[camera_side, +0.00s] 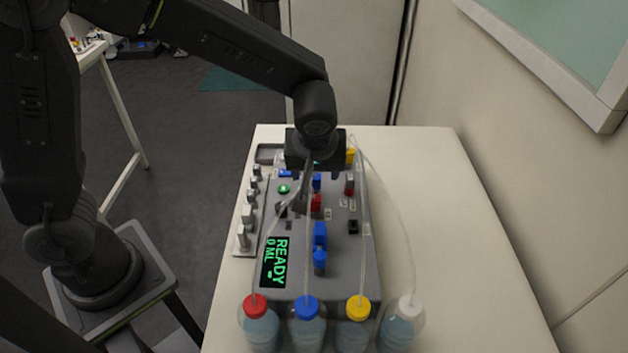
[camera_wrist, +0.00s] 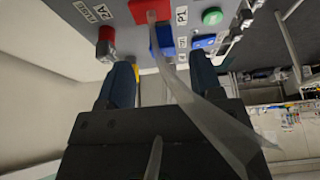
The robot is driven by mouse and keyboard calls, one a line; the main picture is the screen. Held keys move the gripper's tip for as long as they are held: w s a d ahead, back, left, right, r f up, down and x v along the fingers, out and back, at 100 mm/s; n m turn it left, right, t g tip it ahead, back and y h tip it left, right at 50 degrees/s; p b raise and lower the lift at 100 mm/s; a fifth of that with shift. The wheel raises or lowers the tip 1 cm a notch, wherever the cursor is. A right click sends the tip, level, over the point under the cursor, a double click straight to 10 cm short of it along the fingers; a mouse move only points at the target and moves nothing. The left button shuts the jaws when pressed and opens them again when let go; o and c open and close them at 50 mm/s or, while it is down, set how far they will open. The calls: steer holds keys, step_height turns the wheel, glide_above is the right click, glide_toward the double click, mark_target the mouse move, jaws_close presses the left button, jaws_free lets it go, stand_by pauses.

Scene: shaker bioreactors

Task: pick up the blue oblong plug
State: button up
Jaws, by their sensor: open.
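Several blue parts sit on the grey device panel (camera_side: 338,275); I cannot tell for sure which is the oblong plug. A tall blue block (camera_side: 320,235) stands in the middle of the panel, with a rounded blue piece (camera_side: 320,259) just in front. Another blue piece (camera_side: 317,182) is under my gripper (camera_side: 320,177), partly hidden; it also shows in the wrist view (camera_wrist: 160,40), beyond the fingertips. A flat blue piece (camera_side: 286,173) lies to its left. My gripper (camera_wrist: 161,72) is open, pointing down above the panel's back part, with nothing between the fingers.
A red block (camera_side: 316,203), a red-topped part (camera_side: 349,186) and a green button (camera_side: 284,189) are near my gripper. Thin tubes run across the panel to bottles with red (camera_side: 255,306), blue, yellow and white caps. The white table (camera_side: 445,240) is clear at right.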

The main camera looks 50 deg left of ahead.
mark_target(314, 178)
steer(key=x, duration=0.5)
steer(key=shift+s+a+f, duration=0.1)
steer(key=shift+s+f, duration=0.05)
steer(key=shift+f, duration=0.05)
steer(key=c, duration=1)
